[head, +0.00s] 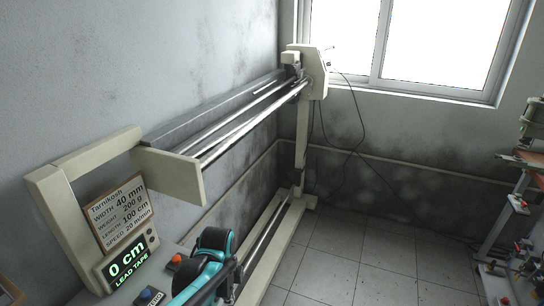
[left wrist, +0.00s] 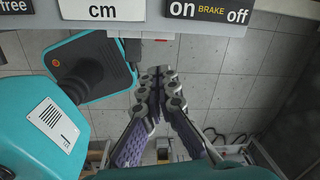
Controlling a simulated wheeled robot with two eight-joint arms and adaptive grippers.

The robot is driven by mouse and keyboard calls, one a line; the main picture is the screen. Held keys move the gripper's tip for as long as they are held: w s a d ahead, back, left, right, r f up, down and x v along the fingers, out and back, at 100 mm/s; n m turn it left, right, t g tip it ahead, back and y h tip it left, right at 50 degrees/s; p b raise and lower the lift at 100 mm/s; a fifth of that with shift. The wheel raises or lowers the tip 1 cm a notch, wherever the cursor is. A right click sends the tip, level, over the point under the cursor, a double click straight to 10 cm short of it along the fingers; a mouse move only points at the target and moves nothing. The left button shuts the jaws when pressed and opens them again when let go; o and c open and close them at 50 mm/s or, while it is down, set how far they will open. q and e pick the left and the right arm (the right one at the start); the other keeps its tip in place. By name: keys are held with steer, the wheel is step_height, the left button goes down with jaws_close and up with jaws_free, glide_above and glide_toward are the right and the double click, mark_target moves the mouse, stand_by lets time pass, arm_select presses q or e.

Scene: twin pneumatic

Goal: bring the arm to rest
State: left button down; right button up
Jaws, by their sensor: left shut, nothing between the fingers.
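My left gripper (left wrist: 158,85) shows in the left wrist view with its grey jointed fingers and purple pads. The fingertips are together and nothing is between them. The fingers are apart from the panel edge above them in the picture. In the head view, my teal and black left arm (head: 208,262) is folded at the bottom, in front of the beige machine (head: 175,172); its fingertips cannot be made out there. My right gripper is in neither view.
A display (head: 128,259) reads "0 cm LEAD TAPE", with a red button (head: 176,259) and a blue button (head: 148,295) near my arm. Long rails (head: 250,115) run back to the window wall. A bench with equipment (head: 520,205) stands right. The tiled floor (head: 350,260) between is clear.

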arm_select(q)
steer(key=s+a+r+n+t, duration=0.2)
steer(key=s+n, duration=0.4)
steer(key=n, duration=0.3)
steer(key=s+a+r+n+t, duration=0.3)
steer(key=s+r+n+t, duration=0.1)
steer(key=n, duration=0.6)
steer(key=shift+s+r, duration=0.65)
steer(key=shift+s, duration=0.4)
